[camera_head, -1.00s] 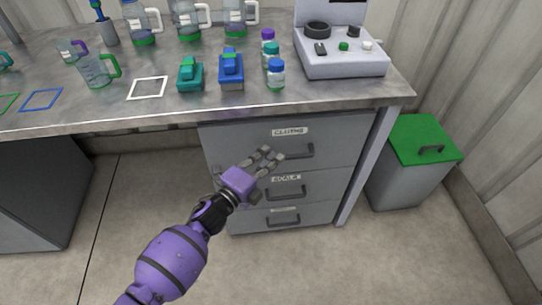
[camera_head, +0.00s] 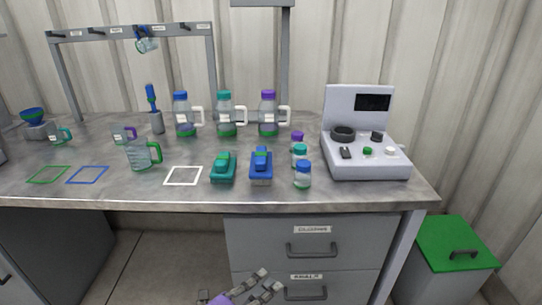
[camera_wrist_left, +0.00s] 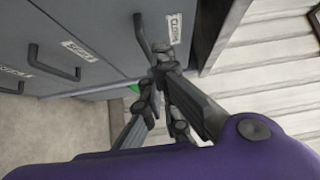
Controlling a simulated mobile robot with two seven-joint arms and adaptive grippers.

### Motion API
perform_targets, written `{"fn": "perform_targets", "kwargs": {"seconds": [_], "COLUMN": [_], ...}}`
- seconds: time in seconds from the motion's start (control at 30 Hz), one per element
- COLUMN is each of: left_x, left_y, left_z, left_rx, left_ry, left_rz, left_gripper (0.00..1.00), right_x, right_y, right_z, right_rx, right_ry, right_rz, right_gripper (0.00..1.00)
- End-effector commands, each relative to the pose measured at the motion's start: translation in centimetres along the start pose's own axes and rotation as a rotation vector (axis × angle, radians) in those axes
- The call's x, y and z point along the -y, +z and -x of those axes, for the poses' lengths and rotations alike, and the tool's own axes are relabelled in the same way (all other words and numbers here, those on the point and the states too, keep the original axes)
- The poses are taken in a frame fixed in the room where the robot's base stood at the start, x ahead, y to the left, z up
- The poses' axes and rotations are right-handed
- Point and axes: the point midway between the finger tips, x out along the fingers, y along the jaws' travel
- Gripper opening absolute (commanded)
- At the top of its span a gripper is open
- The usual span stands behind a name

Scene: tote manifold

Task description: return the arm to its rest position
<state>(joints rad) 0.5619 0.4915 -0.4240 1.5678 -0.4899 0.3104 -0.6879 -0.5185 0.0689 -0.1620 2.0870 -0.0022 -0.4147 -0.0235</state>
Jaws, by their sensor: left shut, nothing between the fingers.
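My left gripper (camera_head: 262,287) shows at the bottom edge of the head view, in front of the grey drawer unit (camera_head: 260,240). Its fingers are shut with nothing between them. Most of the purple left arm is below the picture. In the left wrist view the closed fingertips (camera_wrist_left: 162,58) appear near the drawer labelled CLOTHS (camera_wrist_left: 115,20) and its dark handle; I cannot tell whether they touch it. My right gripper is in neither view.
The metal table (camera_head: 300,203) overhangs the drawers. On it are several jugs, a blue block-like item (camera_head: 261,168), a teal one (camera_head: 223,168), small capped bottles and a grey device (camera_head: 365,160) with knobs. A green-lidded bin (camera_head: 455,245) stands right. Floor shows at left.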

Motion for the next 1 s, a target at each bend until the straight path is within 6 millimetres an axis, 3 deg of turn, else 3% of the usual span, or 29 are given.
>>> {"fn": "perform_targets", "kwargs": {"seconds": [0.07, 0.2, 0.37, 0.57, 0.7, 0.8, 1.0], "left_x": [-0.4, 0.9, -2.4, -8.0, -11.9, -13.7, -15.2], "left_y": [0.7, 2.3, 1.8, -1.1, -4.9, -7.7, -12.3], "left_z": [0.0, -0.1, 4.6, 13.4, 22.1, 27.8, 36.7], "left_rx": [0.029, 0.149, 0.346, 0.605, 0.836, 0.982, 1.190], "left_ry": [0.017, 0.015, 0.046, 0.090, 0.116, 0.127, 0.146], "left_rz": [0.057, 0.304, 0.702, 1.129, 1.418, 1.556, 1.671], "left_gripper": [0.00, 0.00, 0.00, 0.00, 0.00, 0.00, 0.00], "right_x": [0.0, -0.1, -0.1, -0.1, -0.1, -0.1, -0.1], "right_y": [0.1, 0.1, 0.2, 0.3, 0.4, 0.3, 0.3], "right_z": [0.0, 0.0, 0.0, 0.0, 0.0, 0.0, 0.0], "right_rx": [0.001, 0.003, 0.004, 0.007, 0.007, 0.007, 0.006], "right_ry": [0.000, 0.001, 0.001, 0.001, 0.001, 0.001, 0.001], "right_rz": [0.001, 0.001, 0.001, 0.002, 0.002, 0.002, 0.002], "right_gripper": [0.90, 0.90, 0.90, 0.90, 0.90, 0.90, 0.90]}}
